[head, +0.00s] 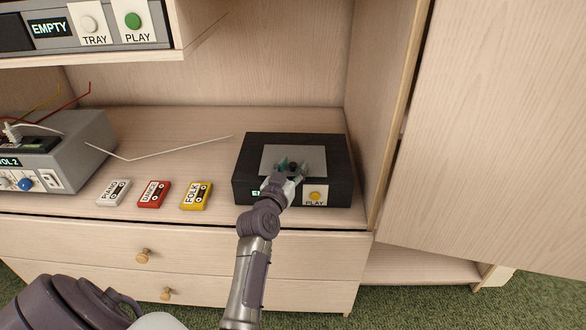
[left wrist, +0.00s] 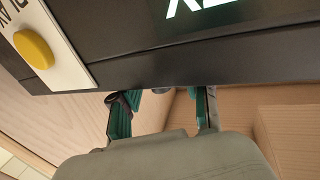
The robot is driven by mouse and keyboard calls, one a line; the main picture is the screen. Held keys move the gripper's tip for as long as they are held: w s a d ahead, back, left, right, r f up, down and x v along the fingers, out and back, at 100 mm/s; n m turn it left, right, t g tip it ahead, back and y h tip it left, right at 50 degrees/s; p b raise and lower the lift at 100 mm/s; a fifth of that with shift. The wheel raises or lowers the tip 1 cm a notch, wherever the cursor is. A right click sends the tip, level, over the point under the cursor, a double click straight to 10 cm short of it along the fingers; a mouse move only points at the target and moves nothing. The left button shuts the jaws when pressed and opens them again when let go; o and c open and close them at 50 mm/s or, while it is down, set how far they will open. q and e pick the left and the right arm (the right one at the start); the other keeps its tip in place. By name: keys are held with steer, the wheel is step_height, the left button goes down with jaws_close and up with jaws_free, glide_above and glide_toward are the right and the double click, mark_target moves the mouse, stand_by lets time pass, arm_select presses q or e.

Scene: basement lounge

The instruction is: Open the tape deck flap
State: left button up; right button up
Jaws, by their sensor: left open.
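The tape deck (head: 248,155) is a dark box on the cabinet shelf. A grey panel, which looks like its flap (head: 304,151), lies on its top and appears flat. My left gripper (head: 287,166) is open over the front part of this panel and covers some of it; I cannot tell whether it touches. In the left wrist view the open fingers (left wrist: 163,97) show by the dark deck body (left wrist: 125,30), with nothing seen between them. The yellow PLAY button (head: 315,195) is at the deck's front right and also shows in the left wrist view (left wrist: 34,49). My right gripper is not in view.
Three cassettes, white (head: 113,193), red (head: 154,194) and yellow (head: 196,195), lie left of the deck. A grey device (head: 85,150) with knobs and wires stands further left. An upper shelf unit (head: 105,25) overhangs at upper left. The cabinet's side wall (head: 385,110) is close right of the deck.

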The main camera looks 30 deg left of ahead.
arm_select(q)
steer(key=shift+w, duration=0.25)
jaws_close()
steer(key=shift+a+r, duration=0.1)
stand_by(0.3)
